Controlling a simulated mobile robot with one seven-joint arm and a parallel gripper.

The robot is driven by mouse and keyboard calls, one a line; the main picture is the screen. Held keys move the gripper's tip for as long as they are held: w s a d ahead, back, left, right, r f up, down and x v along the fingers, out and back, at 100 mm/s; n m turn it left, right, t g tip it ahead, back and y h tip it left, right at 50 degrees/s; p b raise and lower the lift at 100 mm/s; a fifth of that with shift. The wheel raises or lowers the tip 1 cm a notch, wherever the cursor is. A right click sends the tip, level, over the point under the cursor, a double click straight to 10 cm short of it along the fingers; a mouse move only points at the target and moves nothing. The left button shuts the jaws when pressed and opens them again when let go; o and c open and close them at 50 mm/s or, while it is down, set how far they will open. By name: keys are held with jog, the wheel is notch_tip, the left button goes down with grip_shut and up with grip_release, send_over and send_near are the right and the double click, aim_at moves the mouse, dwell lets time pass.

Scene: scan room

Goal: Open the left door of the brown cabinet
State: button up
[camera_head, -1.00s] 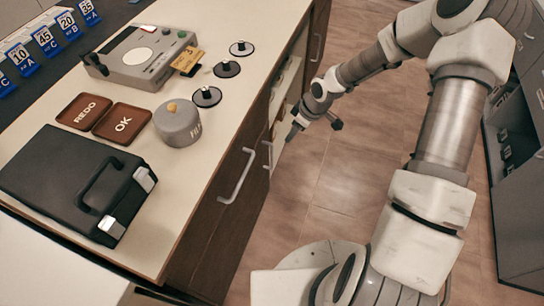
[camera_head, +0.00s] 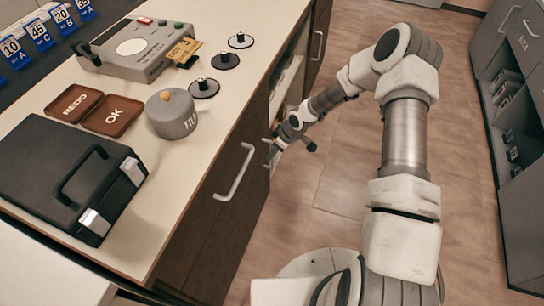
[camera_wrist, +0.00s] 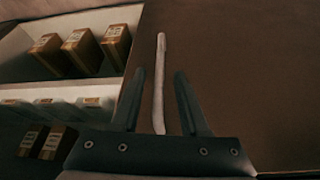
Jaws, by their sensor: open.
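The brown cabinet (camera_head: 213,222) runs under the pale counter on the left of the head view. In the wrist view, a dark brown cabinet door (camera_wrist: 245,80) fills the right side. Its slim pale upright handle (camera_wrist: 159,85) stands between the two dark fingers of my gripper (camera_wrist: 161,78). The fingers are open, one on each side of the handle, with gaps visible. Whether they touch it lower down is hidden. In the head view, my gripper (camera_head: 271,152) is small beside the cabinet front, partly hidden by my wrist. The door looks shut.
An open shelf section (camera_wrist: 62,93) with several brown boxes adjoins the door. A long pale handle (camera_head: 234,172) juts from the nearer cabinet front. A black case (camera_head: 55,170) and a grey device (camera_head: 136,48) lie on the counter. The floor (camera_head: 335,185) beside the cabinet is clear.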

jog(key=shift+x, duration=1.45)
jog(key=shift+c, duration=0.3)
grip_shut()
